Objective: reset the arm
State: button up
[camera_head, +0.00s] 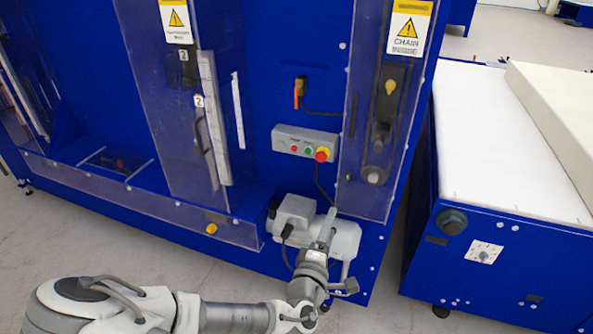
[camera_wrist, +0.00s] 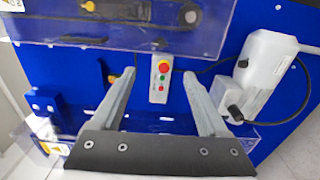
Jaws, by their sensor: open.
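My gripper (camera_head: 328,214) is at the lower centre of the head view, in front of the blue machine and just below its grey control box (camera_head: 305,142). In the wrist view my gripper (camera_wrist: 159,74) has its two fingers spread wide with nothing between them. The control box (camera_wrist: 160,80), with a red knob and a green button, appears in the gap beyond the fingertips, apart from them. My arm reaches in from the lower left and is bent at the wrist. In the head view the fingers overlap, so their spacing is hard to see there.
The blue machine (camera_head: 270,60) fills the space ahead, with clear guards and warning labels. A grey motor unit (camera_head: 346,240) sticks out close behind my gripper; the wrist view shows it at right (camera_wrist: 262,75). A blue table with white top (camera_head: 480,130) stands right. Grey floor (camera_head: 90,245) is clear at left.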

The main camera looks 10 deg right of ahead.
notch_tip(320, 180, down, 8)
jog(key=s+a+m+g+y, duration=0.2)
jog(key=s+m+g+y, duration=0.1)
jog(key=m+g, duration=0.4)
jog(key=s+a+r+m+g+y, duration=0.1)
jog(key=a+r+m+g+y, duration=0.25)
jog(key=a+y, duration=0.4)
jog(key=s+a+r+y, duration=0.1)
jog(key=s+r, duration=0.1)
jog(key=r, duration=0.5)
jog(key=s+a+r+y, duration=0.1)
jog(key=s+a+r, duration=0.1)
jog(key=r, duration=0.6)
jog(key=s+d+r+t+h, duration=0.1)
jog(key=s+d+r+h, duration=0.1)
jog(key=s+d+r, duration=0.4)
jog(key=s+r+m, duration=0.1)
jog(key=s+r, duration=0.2)
jog(key=s, duration=0.1)
jog(key=shift+r, duration=0.2)
